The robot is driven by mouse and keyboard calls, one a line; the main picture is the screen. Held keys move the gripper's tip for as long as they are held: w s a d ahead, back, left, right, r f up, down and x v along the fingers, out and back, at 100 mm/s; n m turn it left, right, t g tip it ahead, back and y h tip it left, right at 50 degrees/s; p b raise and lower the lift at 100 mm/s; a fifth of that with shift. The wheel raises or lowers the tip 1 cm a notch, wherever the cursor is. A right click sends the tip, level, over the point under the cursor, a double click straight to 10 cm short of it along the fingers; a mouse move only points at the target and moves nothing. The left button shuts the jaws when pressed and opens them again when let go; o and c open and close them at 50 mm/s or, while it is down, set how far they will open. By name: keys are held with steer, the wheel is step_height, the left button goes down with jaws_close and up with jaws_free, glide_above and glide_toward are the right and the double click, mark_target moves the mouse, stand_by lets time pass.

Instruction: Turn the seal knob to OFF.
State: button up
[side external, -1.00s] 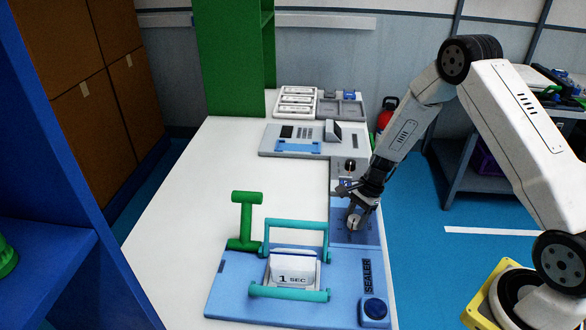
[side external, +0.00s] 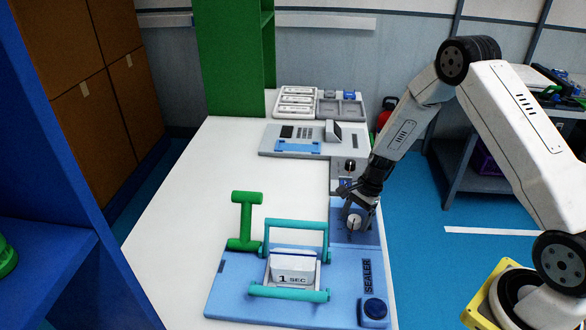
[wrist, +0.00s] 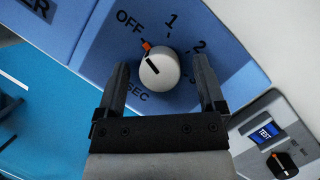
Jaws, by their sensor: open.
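The seal knob (wrist: 160,72) is a round white dial on a blue panel printed OFF, 1, 2 and SEC. My gripper (wrist: 161,61) is open, with one black finger on each side of the knob and a visible gap to each. In the side view my gripper (side external: 358,208) is down at the knob (side external: 353,223), whose face is small there.
A grey panel (wrist: 285,135) with a TEST display and another knob adjoins the blue panel. The white table is clear on the left.

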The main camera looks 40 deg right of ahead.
steer(key=v, duration=0.7)
steer(key=shift+d+r, duration=0.2)
steer(key=shift+r, duration=0.15)
stand_by(0.4)
steer(key=s+a+r+n+t+h, duration=0.2)
steer(key=s+a+r+n+h, duration=0.2)
steer(key=s+a+r+n, duration=0.6)
steer(key=shift+s+a+r+n+t, duration=0.35)
steer(key=shift+s+n, duration=1.5)
steer(key=shift+n, duration=2.05)
